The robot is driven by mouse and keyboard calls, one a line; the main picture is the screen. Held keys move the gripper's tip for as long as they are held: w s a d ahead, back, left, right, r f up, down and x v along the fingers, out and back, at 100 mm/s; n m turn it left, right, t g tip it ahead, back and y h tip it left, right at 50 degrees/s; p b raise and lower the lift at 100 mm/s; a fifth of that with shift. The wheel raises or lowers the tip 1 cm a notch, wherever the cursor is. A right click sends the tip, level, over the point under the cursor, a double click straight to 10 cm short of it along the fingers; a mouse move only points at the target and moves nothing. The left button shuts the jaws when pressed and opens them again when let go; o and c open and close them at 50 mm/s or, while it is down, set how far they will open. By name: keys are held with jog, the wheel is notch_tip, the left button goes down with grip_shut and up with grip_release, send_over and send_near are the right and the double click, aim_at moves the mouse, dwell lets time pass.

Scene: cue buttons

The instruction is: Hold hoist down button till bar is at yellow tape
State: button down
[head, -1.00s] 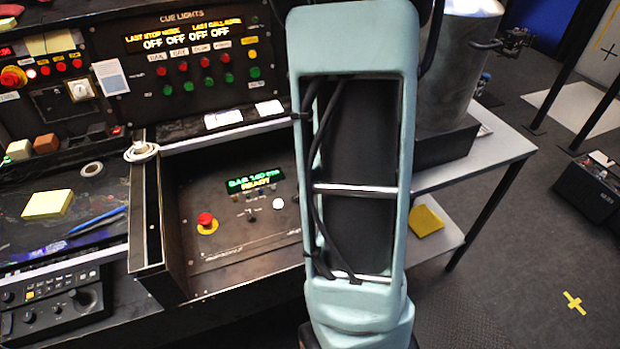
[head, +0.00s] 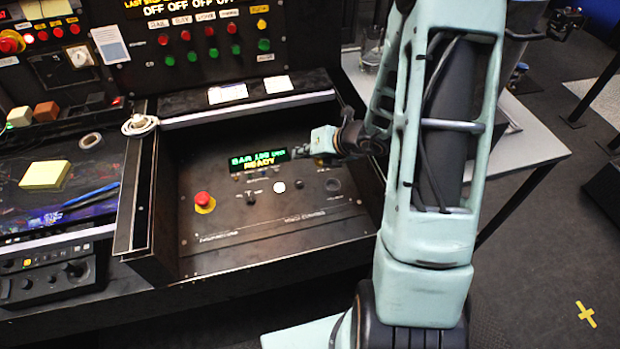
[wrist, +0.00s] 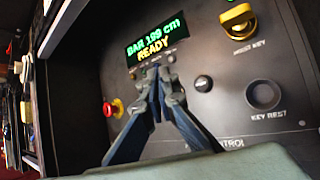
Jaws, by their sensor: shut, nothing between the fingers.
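The hoist panel (head: 245,222) sits in a recessed dark box in the head view. Its green display (head: 258,159) shows a bar height and READY; the wrist view reads about 199 cm (wrist: 155,35). A white round button (head: 279,187) and a small black knob (head: 251,198) lie below the display. No label marking the hoist down button is readable. My gripper (wrist: 158,72) is shut and empty in front of the panel, its tips just below the display in the wrist view, covering part of the controls. Contact cannot be told. The bar is not in view.
A red stop button (head: 204,200) is at the panel's left. A yellow hoist key (wrist: 238,18) and key rest (wrist: 263,95) are at its right. The box's raised left wall (head: 140,195) stands beside the panel. A yellow tape cross (head: 586,314) marks the floor.

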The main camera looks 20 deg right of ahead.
aim_at(302, 183)
jog(key=shift+f, duration=0.15)
notch_tip(302, 183, down, 8)
jog(key=b, duration=0.7)
jog(key=shift+f+b, duration=0.25)
jog(key=shift+b, duration=0.05)
dwell(1.1)
jog(key=shift+f+b, duration=0.4)
